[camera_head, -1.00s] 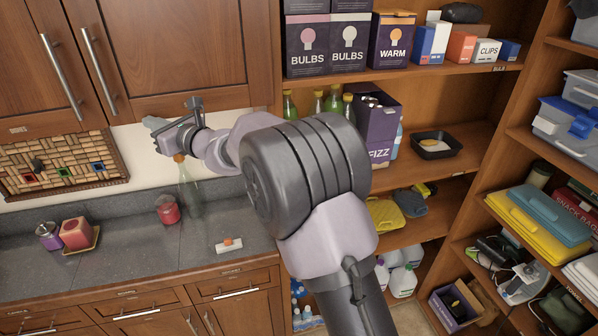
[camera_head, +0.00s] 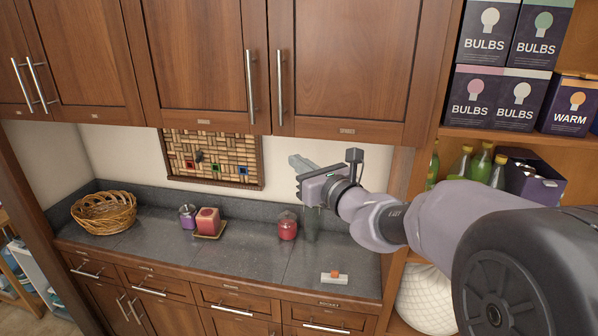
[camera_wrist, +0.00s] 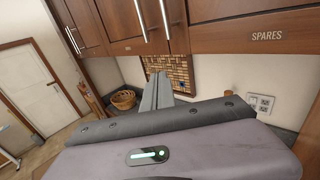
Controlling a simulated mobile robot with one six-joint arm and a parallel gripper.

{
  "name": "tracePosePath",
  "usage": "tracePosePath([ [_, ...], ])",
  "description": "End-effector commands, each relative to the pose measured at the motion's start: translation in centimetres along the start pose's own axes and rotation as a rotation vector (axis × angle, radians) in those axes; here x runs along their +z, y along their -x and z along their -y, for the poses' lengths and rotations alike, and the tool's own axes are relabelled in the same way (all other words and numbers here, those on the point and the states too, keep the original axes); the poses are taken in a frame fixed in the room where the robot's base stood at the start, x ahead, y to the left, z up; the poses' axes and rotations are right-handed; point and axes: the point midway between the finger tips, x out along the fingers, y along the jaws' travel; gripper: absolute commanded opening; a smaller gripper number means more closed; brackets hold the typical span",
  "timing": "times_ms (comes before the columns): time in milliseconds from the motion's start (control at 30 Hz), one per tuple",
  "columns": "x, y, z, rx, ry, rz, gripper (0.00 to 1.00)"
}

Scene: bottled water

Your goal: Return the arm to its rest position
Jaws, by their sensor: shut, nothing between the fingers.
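My gripper (camera_head: 297,163) is at the end of my grey arm, which reaches in from the right in the head view. It is raised above the back of the dark counter (camera_head: 255,262), in front of the pale wall. Its fingers are shut together and empty. They also show as a narrow grey pair in the wrist view (camera_wrist: 158,90). A dark translucent bottle (camera_head: 312,228) stands on the counter below the gripper in the picture, its top hidden behind it.
Wooden cabinets (camera_head: 205,60) hang above. The counter holds a wicker basket (camera_head: 104,212), a purple jar (camera_head: 187,215), a red box (camera_head: 207,221), a red jar (camera_head: 287,226) and a small white item (camera_head: 334,278). Shelves with bulb boxes (camera_head: 487,30) and green bottles (camera_head: 480,160) stand right.

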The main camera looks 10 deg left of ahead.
Motion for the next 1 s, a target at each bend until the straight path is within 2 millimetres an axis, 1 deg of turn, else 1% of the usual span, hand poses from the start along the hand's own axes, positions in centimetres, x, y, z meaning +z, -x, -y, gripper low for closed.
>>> tracePosePath([
  [67,-0.6,1.0,-0.9,0.023,0.043,-0.006,0.0],
  [133,-2.7,3.4,-3.1,0.098,0.19,-0.034,0.0],
  [167,-4.3,5.0,-4.5,0.147,0.286,-0.056,0.0],
  [200,-6.8,7.7,-6.4,0.219,0.436,-0.091,0.0],
  [233,-8.9,9.8,-7.7,0.275,0.552,-0.123,0.0],
  [267,-11.2,12.0,-8.9,0.33,0.668,-0.157,0.0],
  [300,-14.3,14.9,-10.2,0.399,0.815,-0.204,0.0],
  [333,-16.6,17.1,-10.9,0.448,0.92,-0.241,0.0],
  [367,-18.9,19.2,-11.4,0.496,1.023,-0.28,0.0],
  [400,-22.1,22.1,-11.8,0.557,1.155,-0.333,0.0],
  [467,-26.9,26.3,-11.9,0.647,1.343,-0.42,0.0],
  [500,-29.8,29.0,-11.7,0.704,1.459,-0.481,0.0],
  [567,-33.7,32.6,-11.0,0.784,1.612,-0.572,0.0],
  [600,-35.9,34.8,-10.4,0.832,1.7,-0.631,0.0],
  [633,-37.2,36.2,-10.0,0.864,1.755,-0.671,0.0],
  [700,-39.5,38.9,-9.0,0.928,1.858,-0.751,0.0],
  [800,-40.8,41.0,-8.1,0.981,1.935,-0.82,0.0],
  [900,-40.9,41.6,-7.9,0.999,1.955,-0.84,0.0],
  [1000,-40.6,41.5,-7.9,0.999,1.954,-0.839,0.0],
])
